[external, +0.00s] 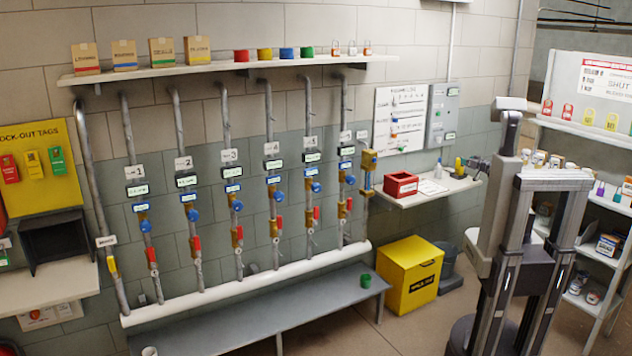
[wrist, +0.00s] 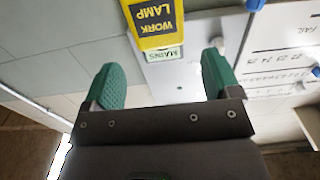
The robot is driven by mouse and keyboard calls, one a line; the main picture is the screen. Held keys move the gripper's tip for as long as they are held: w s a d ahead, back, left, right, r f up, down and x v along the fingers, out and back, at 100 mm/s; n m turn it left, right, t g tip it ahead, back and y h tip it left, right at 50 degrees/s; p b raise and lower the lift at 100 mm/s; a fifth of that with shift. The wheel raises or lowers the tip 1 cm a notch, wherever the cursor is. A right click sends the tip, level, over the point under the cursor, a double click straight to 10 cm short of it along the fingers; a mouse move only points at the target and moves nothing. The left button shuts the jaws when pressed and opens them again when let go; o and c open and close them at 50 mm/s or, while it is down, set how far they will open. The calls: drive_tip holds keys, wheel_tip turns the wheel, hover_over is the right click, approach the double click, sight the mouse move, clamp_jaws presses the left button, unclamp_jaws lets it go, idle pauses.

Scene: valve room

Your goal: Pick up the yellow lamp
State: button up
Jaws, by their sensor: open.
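The yellow lamp (external: 460,168) is a small upright yellow shape on the wall shelf at the right in the external view. In the wrist view, which is upside down, a yellow body with a black WORK LAMP label (wrist: 155,22) shows at the top edge, partly cut off; it looks like the lamp. My gripper (wrist: 159,72) has two green ridged fingers, wide apart with nothing between them. The label lies beyond the fingertips, apart from them.
The wall shelf (external: 425,196) also holds a red box (external: 401,185) and small items. A grey panel (external: 442,115) and a white board (external: 400,118) hang above it. A yellow bin (external: 409,275) stands below. Stocked shelves (external: 604,160) stand at far right.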

drive_tip(key=x, duration=0.5)
drive_tip(key=shift+w+a+f, duration=0.25)
drive_tip(key=shift+w+a, duration=0.05)
drive_tip(key=shift+s, duration=0.1)
drive_tip(key=c, duration=1.4)
drive_tip(key=shift+r, duration=0.1)
